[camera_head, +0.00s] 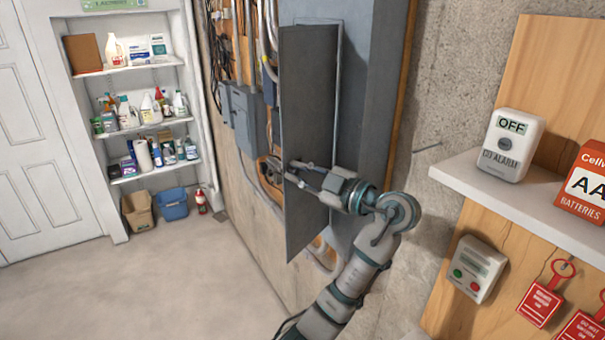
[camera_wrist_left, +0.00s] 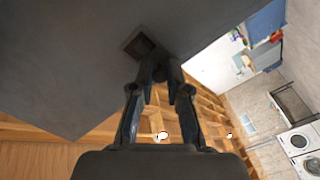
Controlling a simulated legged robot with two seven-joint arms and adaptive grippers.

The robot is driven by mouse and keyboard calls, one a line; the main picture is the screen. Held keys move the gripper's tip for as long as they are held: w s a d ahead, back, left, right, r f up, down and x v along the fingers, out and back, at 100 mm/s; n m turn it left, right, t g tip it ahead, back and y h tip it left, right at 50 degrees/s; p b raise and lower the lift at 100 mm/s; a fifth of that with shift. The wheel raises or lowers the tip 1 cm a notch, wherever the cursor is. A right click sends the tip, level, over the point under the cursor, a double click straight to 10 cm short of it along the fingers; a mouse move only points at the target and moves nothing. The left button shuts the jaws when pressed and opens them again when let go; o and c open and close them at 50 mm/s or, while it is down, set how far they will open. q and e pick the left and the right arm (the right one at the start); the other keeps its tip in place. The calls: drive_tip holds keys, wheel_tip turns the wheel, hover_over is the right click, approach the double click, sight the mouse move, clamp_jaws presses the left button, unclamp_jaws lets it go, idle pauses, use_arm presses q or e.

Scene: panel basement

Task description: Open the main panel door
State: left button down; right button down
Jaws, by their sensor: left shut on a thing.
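The main panel door (camera_head: 309,95) is a tall dark grey sheet. It stands swung out from the grey panel box (camera_head: 372,90) on the wall. My left gripper (camera_head: 291,172) is at the door's lower half, with its fingertips close together there. In the left wrist view, the door's grey face (camera_wrist_left: 70,65) fills the upper left and has a small dark square recess or latch (camera_wrist_left: 140,45). The left fingertips (camera_wrist_left: 160,85) are beside this square, and they hide the exact contact. My right gripper is in neither view.
A smaller grey box (camera_head: 242,118) and cables are on the wall left of the door. A white shelf (camera_head: 540,192) with an alarm box (camera_head: 512,145) and battery pack (camera_head: 588,180) juts out at right. The floor (camera_head: 150,285) at left is clear.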

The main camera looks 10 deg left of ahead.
sight(289, 125)
use_arm(q)
drive_tip(key=shift+f, duration=0.15)
drive_tip(key=c, duration=1.4)
unclamp_jaws()
drive_tip(key=shift+o, duration=1.2)
drive_tip(key=shift+w, duration=0.25)
drive_tip(key=shift+r, duration=0.35)
wheel_tip(289, 125, up, 9)
drive_tip(key=shift+r, duration=0.1)
drive_tip(key=shift+w, duration=0.1)
